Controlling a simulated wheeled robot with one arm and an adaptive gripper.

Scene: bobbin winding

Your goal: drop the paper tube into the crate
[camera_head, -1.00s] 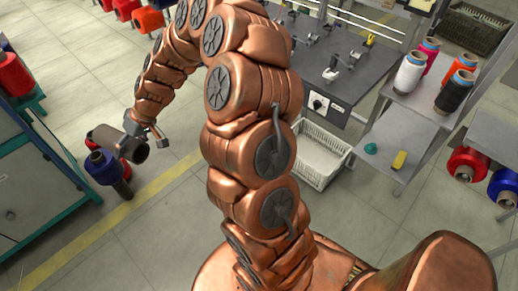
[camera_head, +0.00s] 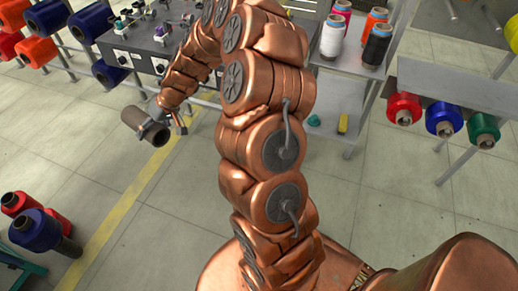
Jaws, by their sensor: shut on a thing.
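My gripper (camera_head: 167,116) is shut on the paper tube (camera_head: 148,129), a dull grey-brown hollow cylinder, at the upper left of the head view. The tube is tilted and held clear above the tiled floor, with one open end toward the lower right. The white crate is not visible now; my copper arm covers the area beside the shelf where it stood earlier.
A grey machine table (camera_head: 150,45) with spools is behind the gripper. A shelf with thread cones (camera_head: 331,37) and a rack of spools (camera_head: 444,120) are on the right. Floor tiles around the yellow line are clear.

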